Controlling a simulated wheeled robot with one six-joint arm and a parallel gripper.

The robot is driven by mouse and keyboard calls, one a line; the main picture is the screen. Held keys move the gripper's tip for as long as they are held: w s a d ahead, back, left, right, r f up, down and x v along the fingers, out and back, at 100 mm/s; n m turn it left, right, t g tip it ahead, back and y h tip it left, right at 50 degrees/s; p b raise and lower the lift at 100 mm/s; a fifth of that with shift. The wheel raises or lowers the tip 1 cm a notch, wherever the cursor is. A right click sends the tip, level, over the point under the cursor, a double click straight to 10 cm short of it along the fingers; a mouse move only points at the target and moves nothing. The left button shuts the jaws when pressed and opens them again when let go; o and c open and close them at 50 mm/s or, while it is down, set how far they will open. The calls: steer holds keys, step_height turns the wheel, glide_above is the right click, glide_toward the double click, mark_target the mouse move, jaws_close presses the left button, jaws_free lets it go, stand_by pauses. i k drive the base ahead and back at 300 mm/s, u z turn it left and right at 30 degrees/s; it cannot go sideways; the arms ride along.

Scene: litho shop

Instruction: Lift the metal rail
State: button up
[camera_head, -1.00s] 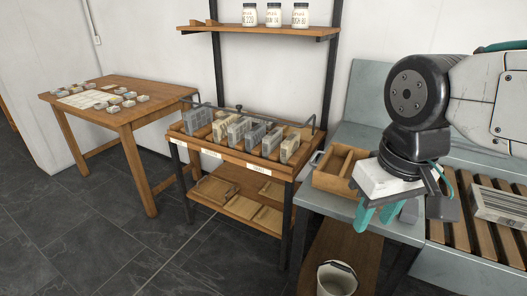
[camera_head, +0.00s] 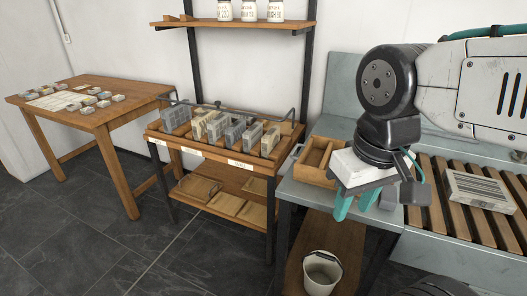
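The metal rail (camera_head: 250,114) is a thin dark bar with a small knob near its middle. It runs across the top of a wooden rack (camera_head: 205,150) in the middle of the view, above a row of grey and tan blocks (camera_head: 232,133). My gripper (camera_head: 355,206) is at the right, in front of the grey bench, with its teal fingers pointing down. The fingers are apart with nothing visible between them. It is well to the right of the rail and not touching it.
A wooden divided box (camera_head: 318,156) sits on the grey bench (camera_head: 308,192) near my gripper. A bucket (camera_head: 322,272) is below. A slatted bed with a slab (camera_head: 482,190) lies right. A table with small blocks (camera_head: 140,88) stands left. A shelf with jars (camera_head: 232,24) hangs above the rack.

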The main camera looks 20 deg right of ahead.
mark_target(217, 103)
steer(key=k, duration=0.6)
steer(key=u, duration=0.75)
steer(key=i, duration=1.65)
steer(key=z, duration=0.5)
